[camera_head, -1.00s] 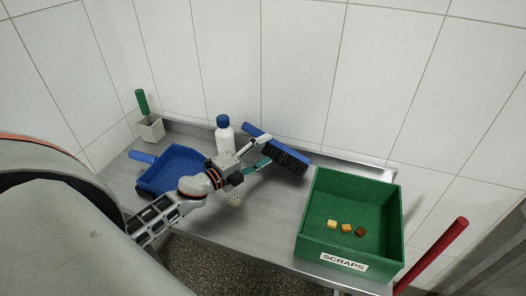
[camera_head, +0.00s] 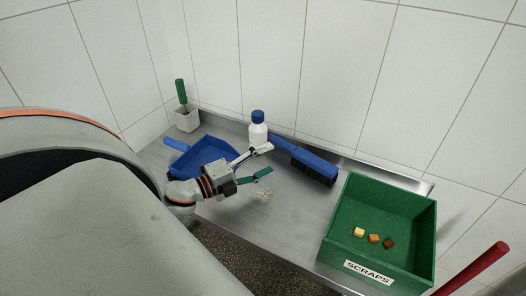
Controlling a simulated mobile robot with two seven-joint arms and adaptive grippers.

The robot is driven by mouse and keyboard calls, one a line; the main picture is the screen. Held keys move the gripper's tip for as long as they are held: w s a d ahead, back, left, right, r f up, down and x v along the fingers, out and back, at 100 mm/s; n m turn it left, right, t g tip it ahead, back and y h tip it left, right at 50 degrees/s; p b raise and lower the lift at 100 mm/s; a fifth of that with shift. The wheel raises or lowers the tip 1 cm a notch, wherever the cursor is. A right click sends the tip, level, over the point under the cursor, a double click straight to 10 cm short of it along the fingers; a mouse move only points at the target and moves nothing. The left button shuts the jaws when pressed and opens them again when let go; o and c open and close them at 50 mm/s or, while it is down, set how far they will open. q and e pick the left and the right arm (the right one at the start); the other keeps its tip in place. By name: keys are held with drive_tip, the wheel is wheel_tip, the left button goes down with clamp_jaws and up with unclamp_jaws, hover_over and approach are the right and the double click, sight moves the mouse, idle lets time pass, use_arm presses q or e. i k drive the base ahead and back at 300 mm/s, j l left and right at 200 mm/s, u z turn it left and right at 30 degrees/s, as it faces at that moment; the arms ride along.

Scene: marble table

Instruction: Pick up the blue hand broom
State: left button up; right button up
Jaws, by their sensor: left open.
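The blue hand broom (camera_head: 314,164) lies on the steel table toward the back, with dark bristles facing down and forward. Its handle points left, and the handle's end is close to the white bottle. My left gripper (camera_head: 268,161) is open, to the left of the broom's bristle block. One finger is near the handle, and the other, with a green pad, is nearer the front. Nothing is between the fingers. I cannot tell whether the upper finger touches the handle. My right gripper is not in view.
The white bottle (camera_head: 258,133) with a blue cap stands behind the gripper. A blue dustpan (camera_head: 188,164) is at left, partly behind my arm. A green-handled tool stands in a pot (camera_head: 187,121). The green scraps box (camera_head: 420,252) holds several small cubes. Pale crumbs (camera_head: 263,195) lie in front.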

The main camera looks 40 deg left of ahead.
sight(324, 172)
drive_tip(key=k+l, duration=0.75)
drive_tip(key=l, duration=0.2)
